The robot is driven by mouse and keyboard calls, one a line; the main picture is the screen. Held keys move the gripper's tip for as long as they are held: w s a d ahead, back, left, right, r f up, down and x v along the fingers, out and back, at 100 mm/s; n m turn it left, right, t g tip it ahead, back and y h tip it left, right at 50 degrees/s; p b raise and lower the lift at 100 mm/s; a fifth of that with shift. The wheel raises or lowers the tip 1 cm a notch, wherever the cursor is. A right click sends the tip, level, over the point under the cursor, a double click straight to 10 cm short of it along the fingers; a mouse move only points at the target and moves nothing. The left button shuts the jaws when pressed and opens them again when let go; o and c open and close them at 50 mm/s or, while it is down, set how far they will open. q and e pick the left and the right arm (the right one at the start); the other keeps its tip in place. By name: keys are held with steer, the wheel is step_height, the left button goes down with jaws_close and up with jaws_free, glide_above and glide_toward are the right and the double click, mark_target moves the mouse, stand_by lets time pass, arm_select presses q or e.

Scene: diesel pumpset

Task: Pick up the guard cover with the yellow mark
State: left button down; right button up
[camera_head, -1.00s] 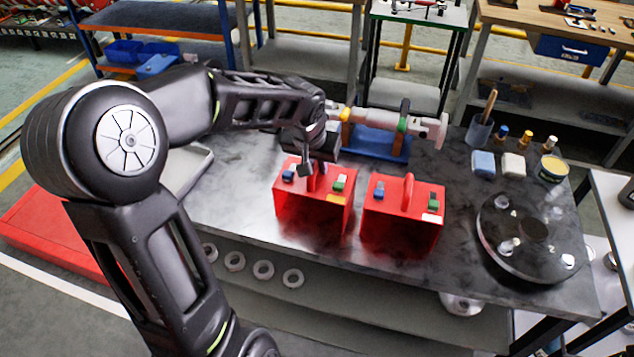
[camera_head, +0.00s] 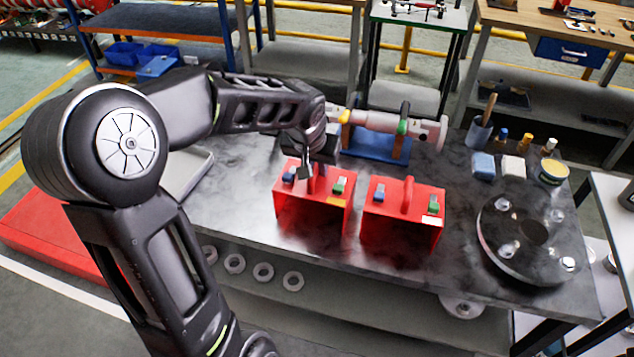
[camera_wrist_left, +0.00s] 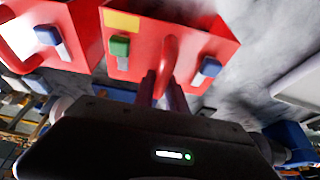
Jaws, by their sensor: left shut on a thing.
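The guard cover with the yellow mark (camera_head: 313,214) is a red open-bottomed box on the dark table, with a blue and a green clip and a red handle on top. Its yellow mark shows in the left wrist view (camera_wrist_left: 122,20). My left gripper (camera_head: 312,180) comes from above and is shut on its handle, which also shows in the wrist view (camera_wrist_left: 168,58). The cover looks level; I cannot tell whether it is lifted. A similar red cover with a white mark (camera_head: 402,222) stands just right of it. My right gripper is out of view.
Behind the covers is a shaft assembly on a blue support (camera_head: 375,146). A round dark flange (camera_head: 533,232) lies at the right, with a brush cup (camera_head: 479,132), blocks and a yellow-topped tin (camera_head: 553,169) behind it. A grey tray (camera_head: 188,178) is at the left.

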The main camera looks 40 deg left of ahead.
arm_select(q)
steer(key=shift+r, duration=0.15)
step_height(320, 180, up, 10)
steer(key=shift+f+b, duration=0.1)
steer(key=shift+b, duration=0.4)
stand_by(0.5)
